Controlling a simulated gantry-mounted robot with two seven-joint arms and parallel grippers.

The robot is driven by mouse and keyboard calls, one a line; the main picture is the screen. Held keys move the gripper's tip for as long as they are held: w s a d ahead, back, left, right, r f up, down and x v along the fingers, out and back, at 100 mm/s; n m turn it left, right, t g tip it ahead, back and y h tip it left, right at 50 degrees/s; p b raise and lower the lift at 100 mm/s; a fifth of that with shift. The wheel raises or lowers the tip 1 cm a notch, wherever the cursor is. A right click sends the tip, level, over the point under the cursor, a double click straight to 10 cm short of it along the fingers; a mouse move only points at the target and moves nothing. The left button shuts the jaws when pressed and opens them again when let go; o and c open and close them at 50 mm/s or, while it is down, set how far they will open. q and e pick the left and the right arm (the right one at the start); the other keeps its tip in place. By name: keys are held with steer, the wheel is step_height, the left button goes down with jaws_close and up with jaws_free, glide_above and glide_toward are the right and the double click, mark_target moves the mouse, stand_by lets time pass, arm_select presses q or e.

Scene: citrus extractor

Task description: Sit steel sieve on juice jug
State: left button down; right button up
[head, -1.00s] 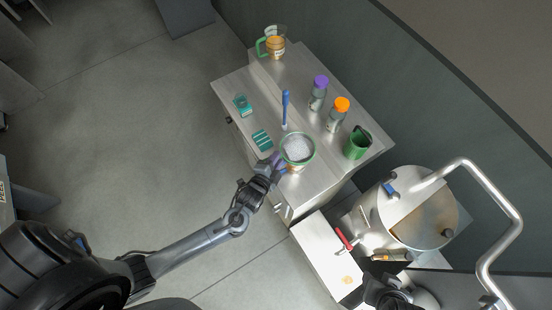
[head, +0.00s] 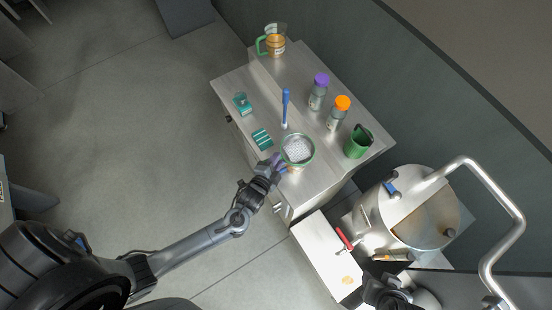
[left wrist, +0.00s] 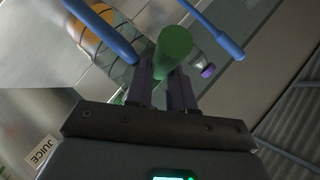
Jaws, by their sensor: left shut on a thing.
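The steel sieve (head: 298,149) is a round bowl of pale mesh with a green rim, at the front of the steel cabinet top. My left gripper (head: 275,166) is at its lower left. In the left wrist view, its fingers (left wrist: 167,85) are shut on the sieve's thick green handle (left wrist: 173,48). An orange-filled vessel (left wrist: 95,22) with dark lines shows at the upper left there. I cannot tell whether the sieve touches anything below. A clear jug (head: 274,44) with orange contents and a green handle stands at the back. My right gripper (head: 385,292) is dark and unclear.
A purple-capped bottle (head: 319,92), an orange-capped bottle (head: 338,113) and a green mug (head: 357,142) stand along the right. A blue tool (head: 285,108) and teal items (head: 262,139) are left of them. The steel extractor (head: 403,207) stands at lower right. A JUICE label (left wrist: 42,150) shows.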

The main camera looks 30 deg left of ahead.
arm_select(q)
steer(key=c, duration=0.9)
jaws_free()
steer(key=shift+c, duration=0.2)
steer(key=shift+o, duration=0.2)
steer(key=shift+f, duration=0.1)
steer(key=shift+s, duration=0.1)
steer(key=a+v, duration=0.1)
steer(key=v, duration=0.9)
steer(key=shift+s+d+r, duration=0.2)
steer(key=shift+d+r, duration=0.15)
steer(key=shift+d, duration=0.1)
